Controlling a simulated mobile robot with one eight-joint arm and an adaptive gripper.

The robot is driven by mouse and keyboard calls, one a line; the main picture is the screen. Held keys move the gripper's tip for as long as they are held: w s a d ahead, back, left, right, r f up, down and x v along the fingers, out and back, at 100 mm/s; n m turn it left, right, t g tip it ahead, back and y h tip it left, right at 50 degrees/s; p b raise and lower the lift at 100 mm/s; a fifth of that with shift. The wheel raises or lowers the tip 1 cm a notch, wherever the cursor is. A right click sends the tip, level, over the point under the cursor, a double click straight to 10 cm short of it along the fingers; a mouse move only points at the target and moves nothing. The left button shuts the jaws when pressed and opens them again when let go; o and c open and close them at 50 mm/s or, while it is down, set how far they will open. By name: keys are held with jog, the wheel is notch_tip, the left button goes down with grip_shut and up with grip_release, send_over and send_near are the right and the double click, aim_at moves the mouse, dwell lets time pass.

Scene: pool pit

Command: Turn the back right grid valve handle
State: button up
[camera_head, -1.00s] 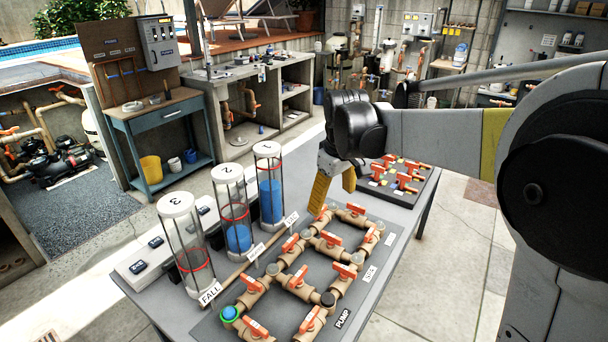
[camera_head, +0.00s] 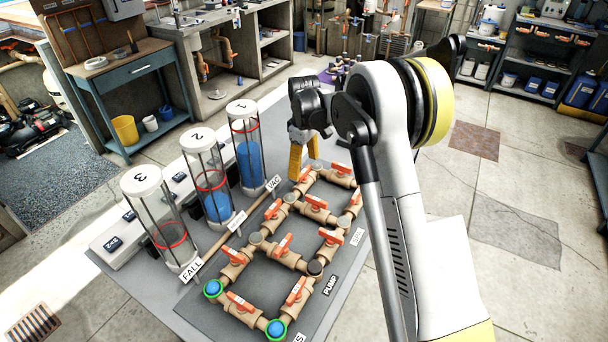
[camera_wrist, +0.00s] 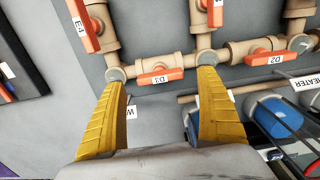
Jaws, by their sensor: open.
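The pipe valve grid (camera_head: 262,248) lies on a dark board on the grey table, with several orange handles. An orange handle (camera_head: 340,168) sits at its far right end, partly near my arm; I cannot tell for sure that it is the back right one. My gripper (camera_head: 300,169) has yellow fingers over the grid's far end. In the wrist view the fingers (camera_wrist: 160,82) are spread, with the orange handle marked D3 (camera_wrist: 160,77) between their tips and nothing held. Handles E4 (camera_wrist: 83,22) and D2 (camera_wrist: 270,58) flank it. Whether the fingers touch a pipe is unclear.
Three clear cylinders (camera_head: 207,172) stand left of the grid, two showing blue liquid. A wooden rod (camera_head: 232,232) lies between. Open floor (camera_head: 510,220) is at the right.

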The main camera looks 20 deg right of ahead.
aim_at(304, 175)
jog(key=shift+f, duration=1.35)
jog(key=c, duration=1.2)
